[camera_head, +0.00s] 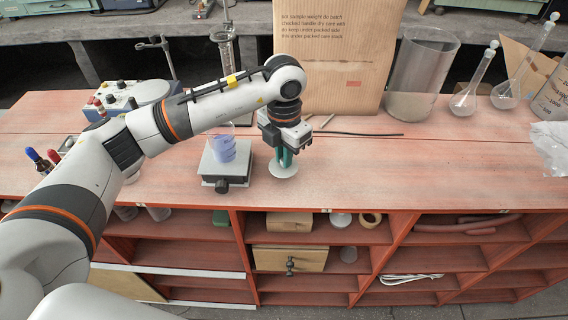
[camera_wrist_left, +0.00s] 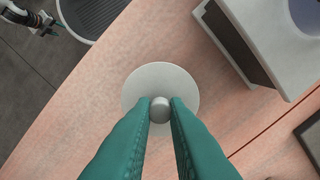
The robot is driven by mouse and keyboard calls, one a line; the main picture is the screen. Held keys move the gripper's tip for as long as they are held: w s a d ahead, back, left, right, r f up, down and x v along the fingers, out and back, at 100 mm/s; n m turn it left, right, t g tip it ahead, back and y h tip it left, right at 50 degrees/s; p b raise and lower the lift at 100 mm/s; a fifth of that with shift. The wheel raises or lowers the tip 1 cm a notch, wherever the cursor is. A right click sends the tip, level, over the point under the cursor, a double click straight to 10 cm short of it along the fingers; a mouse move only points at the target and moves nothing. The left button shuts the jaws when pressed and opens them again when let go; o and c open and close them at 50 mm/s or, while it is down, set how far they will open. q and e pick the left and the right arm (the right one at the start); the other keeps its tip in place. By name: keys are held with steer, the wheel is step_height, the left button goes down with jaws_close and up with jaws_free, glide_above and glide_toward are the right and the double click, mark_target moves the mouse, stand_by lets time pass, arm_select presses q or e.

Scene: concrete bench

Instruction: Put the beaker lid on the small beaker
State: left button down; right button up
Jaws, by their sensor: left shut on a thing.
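The beaker lid is a pale round disc (camera_head: 283,169) with a small grey knob; it also shows in the left wrist view (camera_wrist_left: 150,76). My left gripper (camera_head: 286,156) has its green fingers (camera_wrist_left: 160,108) closed on the knob from both sides. The lid is at or just above the bench top near its front edge; I cannot tell whether it touches. The small beaker (camera_head: 223,150), clear with bluish contents, stands on a square scale-like device (camera_head: 229,168), left of the gripper. The arm partly covers the beaker's top.
A cardboard box (camera_head: 338,60) stands behind the gripper, with a large glass cylinder (camera_head: 421,65) and flasks (camera_head: 466,98) to its right. A dark rod (camera_head: 365,134) lies on the bench. The red bench (camera_head: 430,170) is clear at front right.

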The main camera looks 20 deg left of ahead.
arm_select(q)
step_height(320, 180, up, 7)
steer(key=shift+r+b, duration=0.1)
steer(key=shift+b, duration=0.25)
steer(key=shift+r+p, duration=0.75)
steer(key=shift+r, duration=0.75)
